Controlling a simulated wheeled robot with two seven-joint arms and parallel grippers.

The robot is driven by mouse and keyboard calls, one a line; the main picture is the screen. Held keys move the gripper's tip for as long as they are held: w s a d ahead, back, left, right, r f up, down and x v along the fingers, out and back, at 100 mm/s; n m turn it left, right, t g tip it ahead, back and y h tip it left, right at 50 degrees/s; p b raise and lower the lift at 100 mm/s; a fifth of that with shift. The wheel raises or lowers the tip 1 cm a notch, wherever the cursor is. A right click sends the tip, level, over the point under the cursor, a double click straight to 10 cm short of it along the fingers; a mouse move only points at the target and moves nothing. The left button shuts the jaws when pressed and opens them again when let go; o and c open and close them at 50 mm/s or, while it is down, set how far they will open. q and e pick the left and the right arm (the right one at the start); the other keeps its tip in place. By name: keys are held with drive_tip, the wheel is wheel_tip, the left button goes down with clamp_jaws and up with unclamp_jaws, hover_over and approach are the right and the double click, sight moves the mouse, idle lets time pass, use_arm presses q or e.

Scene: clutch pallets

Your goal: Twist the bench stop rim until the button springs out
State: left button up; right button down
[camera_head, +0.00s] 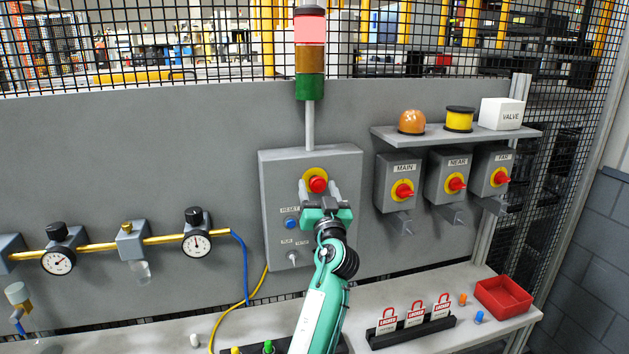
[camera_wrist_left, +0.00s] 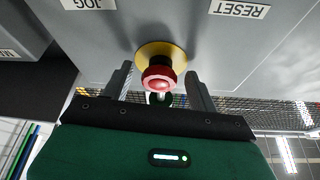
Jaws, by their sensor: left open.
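The bench stop is a red mushroom button (camera_head: 318,184) on a yellow disc, on the front of the grey control box (camera_head: 345,245). My left gripper (camera_head: 319,191) is in front of it, with one finger to each side of the button. In the left wrist view the red button (camera_wrist_left: 159,79) stands out from the yellow disc (camera_wrist_left: 160,54), between the open fingers (camera_wrist_left: 159,90). Gaps show on both sides, so the fingers appear apart from the rim. My right gripper is not in view.
A blue reset button (camera_head: 291,223) and a small switch (camera_head: 292,257) sit below the stop on the box. Isolator switches labelled MAIN (camera_head: 402,190), NEAR (camera_head: 455,184) and FAR (camera_head: 500,179) are to the right. A stack light (camera_head: 310,60) rises above, its red section lit.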

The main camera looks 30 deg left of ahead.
use_arm(q)
drive_tip(key=shift+s+d+r, duration=0.1)
drive_tip(key=shift+d+r, duration=0.05)
drive_tip(key=shift+d, duration=0.05)
drive_tip(key=shift+c, duration=0.8)
drive_tip(key=c, duration=0.8)
drive_tip(key=shift+c, duration=0.2)
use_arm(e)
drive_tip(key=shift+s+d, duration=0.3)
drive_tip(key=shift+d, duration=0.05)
